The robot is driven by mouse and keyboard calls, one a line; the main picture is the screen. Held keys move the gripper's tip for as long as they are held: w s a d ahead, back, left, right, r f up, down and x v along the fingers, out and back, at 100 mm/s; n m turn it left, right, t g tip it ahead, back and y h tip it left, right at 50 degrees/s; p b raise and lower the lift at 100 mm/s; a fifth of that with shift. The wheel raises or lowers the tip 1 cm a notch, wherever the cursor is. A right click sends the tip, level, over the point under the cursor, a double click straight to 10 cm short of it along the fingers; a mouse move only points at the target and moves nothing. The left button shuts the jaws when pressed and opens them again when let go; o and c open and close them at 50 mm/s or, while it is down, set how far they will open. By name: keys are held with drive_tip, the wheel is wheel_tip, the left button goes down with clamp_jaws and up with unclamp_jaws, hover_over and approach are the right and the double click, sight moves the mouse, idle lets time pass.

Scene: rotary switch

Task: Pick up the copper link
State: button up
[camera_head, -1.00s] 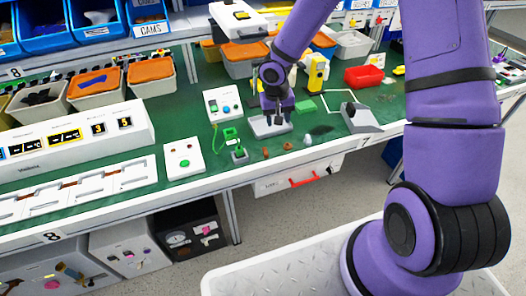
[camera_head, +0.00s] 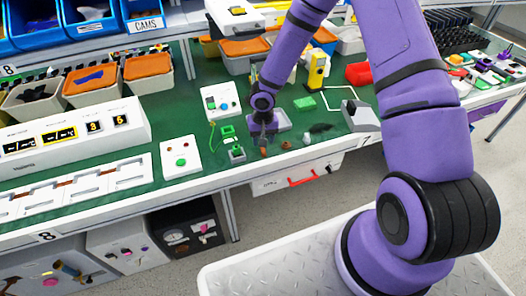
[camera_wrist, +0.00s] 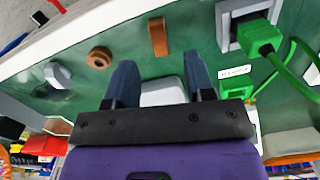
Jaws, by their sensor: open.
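The copper link (camera_wrist: 158,37) is a short flat copper-brown bar lying on the green bench top. In the wrist view it is just beyond the fingertips, roughly centred between them. In the head view the copper link (camera_head: 263,150) is small and just below my gripper, near the bench's front edge. My gripper (camera_wrist: 159,62) is open, with nothing between its fingers touching the link. In the head view my gripper (camera_head: 264,138) points down over the bench, and its height above the link is hard to judge.
A grey socket with a green plug (camera_wrist: 262,38) and cable is on the other side. A pale tray (camera_head: 283,121) is behind my gripper.

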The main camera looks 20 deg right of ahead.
sight(263, 150)
wheel_tip(263, 150, down, 5)
drive_tip(key=shift+f, duration=0.1)
idle(0.3)
clamp_jaws()
